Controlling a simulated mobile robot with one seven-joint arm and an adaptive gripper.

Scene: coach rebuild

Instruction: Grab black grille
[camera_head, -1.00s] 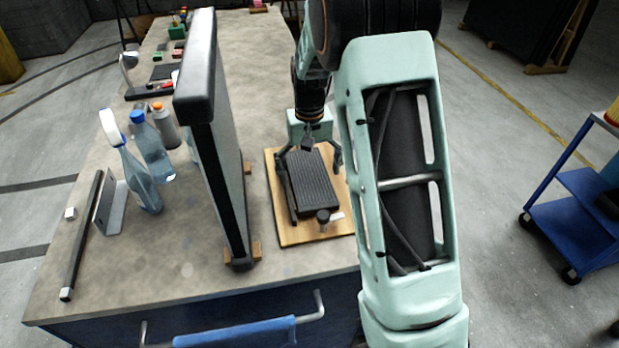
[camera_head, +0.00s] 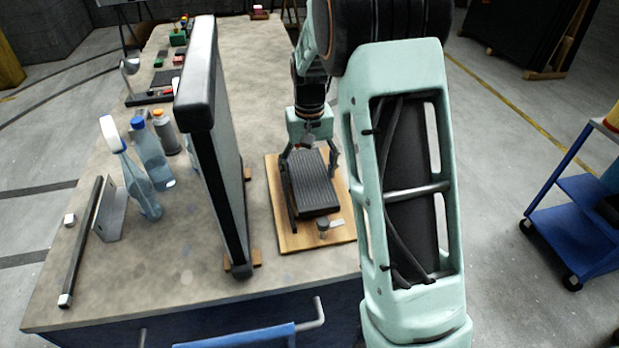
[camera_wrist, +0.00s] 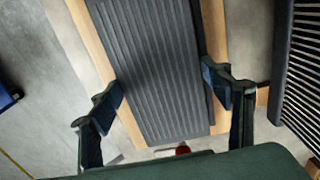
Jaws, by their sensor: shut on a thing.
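The black grille (camera_head: 312,185) is a dark, ribbed rectangular slab above a wooden board (camera_head: 287,243) on the workbench. My gripper (camera_head: 310,163) reaches down over it, with one finger at each long side. In the wrist view the fingers (camera_wrist: 162,92) press on both sides of the ribbed grille (camera_wrist: 152,60). The grille looks slightly raised off the board; the exact gap is hard to tell. My arm hides part of the board's right side.
A tall dark-framed panel (camera_head: 222,160) stands upright just left of the board. A small knob (camera_head: 323,228) sits at the board's front. A blue cart (camera_head: 575,215) stands at the right.

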